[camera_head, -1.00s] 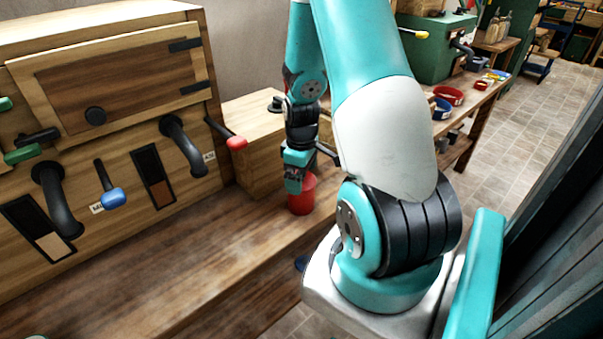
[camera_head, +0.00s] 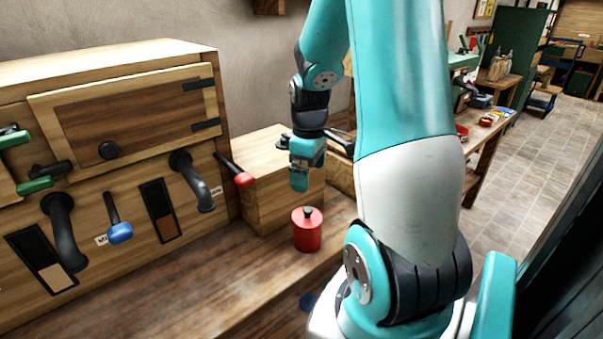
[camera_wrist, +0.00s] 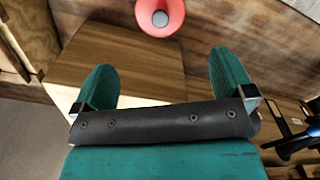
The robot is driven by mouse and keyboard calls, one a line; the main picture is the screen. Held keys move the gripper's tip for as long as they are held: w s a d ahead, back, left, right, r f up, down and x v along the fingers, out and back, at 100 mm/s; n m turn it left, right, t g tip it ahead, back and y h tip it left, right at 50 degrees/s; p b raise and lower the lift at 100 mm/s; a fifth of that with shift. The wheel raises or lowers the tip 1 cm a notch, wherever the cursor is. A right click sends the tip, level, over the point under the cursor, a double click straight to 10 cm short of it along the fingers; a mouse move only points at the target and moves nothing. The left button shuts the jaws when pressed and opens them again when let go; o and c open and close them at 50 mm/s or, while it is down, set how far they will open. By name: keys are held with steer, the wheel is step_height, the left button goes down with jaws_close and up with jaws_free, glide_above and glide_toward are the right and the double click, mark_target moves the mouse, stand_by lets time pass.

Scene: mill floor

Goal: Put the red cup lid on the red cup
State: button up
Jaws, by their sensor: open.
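The red cup (camera_head: 307,236) stands upright on the wooden bench in the head view. The red cup lid (camera_head: 308,216), with a dark knob, sits on top of the cup. In the wrist view the lid (camera_wrist: 150,14) shows at the top edge with its knob, partly cut off by the frame. My gripper (camera_head: 299,184) is above the cup and apart from it. In the wrist view its two teal fingers stand wide apart with nothing between them.
A wooden cabinet (camera_head: 120,70) with dark curved spouts and a red-tipped lever (camera_head: 243,179) stands left of the cup. A wooden box (camera_head: 262,185) is behind it. A blue round item (camera_head: 308,301) lies near the bench's front edge. Bench space left of the cup is clear.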

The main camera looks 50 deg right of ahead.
steer(key=w+a+r+n+t+y, duration=0.1)
steer(key=a+r, duration=0.2)
steer(key=a, duration=0.7)
steer(key=w+a+r+n+y, duration=0.1)
steer(key=a+r, duration=0.2)
steer(key=a, duration=0.6)
steer(key=s+a+r+n+y, duration=0.1)
steer(key=s+a+r, duration=0.1)
steer(key=s+a, duration=0.4)
steer(key=s+a+r+n+g+y, duration=0.1)
steer(key=s+a+r, duration=0.1)
steer(key=s+a, duration=0.4)
steer(key=a, duration=0.4)
steer(key=shift+r, duration=0.4)
steer(key=shift+a, duration=0.1)
